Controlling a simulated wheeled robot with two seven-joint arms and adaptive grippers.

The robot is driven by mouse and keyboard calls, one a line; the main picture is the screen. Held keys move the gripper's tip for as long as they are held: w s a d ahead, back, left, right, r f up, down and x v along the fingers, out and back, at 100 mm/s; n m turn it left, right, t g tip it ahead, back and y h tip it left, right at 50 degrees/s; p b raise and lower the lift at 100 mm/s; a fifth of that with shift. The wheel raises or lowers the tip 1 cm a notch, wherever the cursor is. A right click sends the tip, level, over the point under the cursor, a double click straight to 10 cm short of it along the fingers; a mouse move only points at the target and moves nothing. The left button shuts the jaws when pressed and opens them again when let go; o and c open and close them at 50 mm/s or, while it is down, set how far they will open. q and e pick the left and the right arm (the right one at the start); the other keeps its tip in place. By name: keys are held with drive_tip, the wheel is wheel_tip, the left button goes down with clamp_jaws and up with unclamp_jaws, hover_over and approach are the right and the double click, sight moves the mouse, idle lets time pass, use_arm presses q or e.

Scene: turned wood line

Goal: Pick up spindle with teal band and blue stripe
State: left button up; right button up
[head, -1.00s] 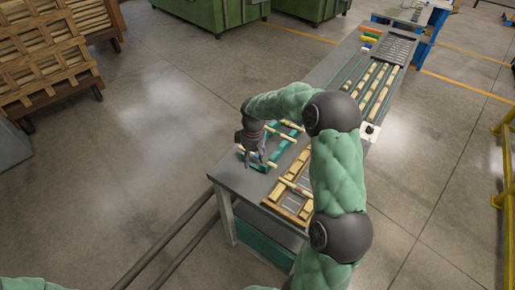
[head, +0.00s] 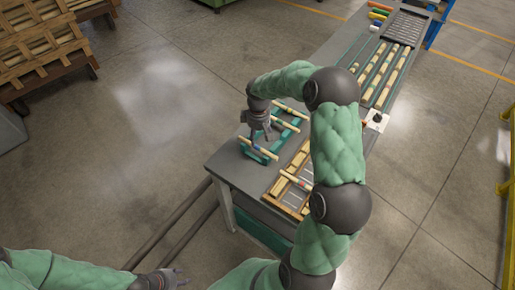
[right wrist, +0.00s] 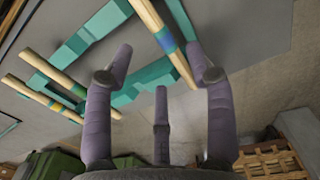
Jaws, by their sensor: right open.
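A pale wooden spindle (head: 258,149) lies across the near end of a teal rack (head: 250,156) on the grey table. In the right wrist view this spindle (right wrist: 150,17) shows a blue and teal band near its middle. My right gripper (head: 262,139) is just above it, pointing down. In the right wrist view its open, empty fingers (right wrist: 163,70) sit either side of the spindle's end, with no clear contact. My left gripper (head: 180,276) is low at the picture's bottom left, away from the table; its finger opening is too small to judge.
A wooden tray (head: 291,207) holding pieces is right of the rack, partly behind my right arm. Long rails with spindles run toward the table's far end.

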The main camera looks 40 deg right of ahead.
sight(257, 148)
wheel_tip(257, 148, down, 5)
drive_tip(key=shift+r+b, duration=0.1)
drive_tip(key=shift+b, duration=0.4)
drive_tip(key=shift+a, duration=0.1)
drive_tip(key=shift+s, duration=0.1)
drive_tip(key=c, duration=1.1)
drive_tip(key=shift+r, duration=0.1)
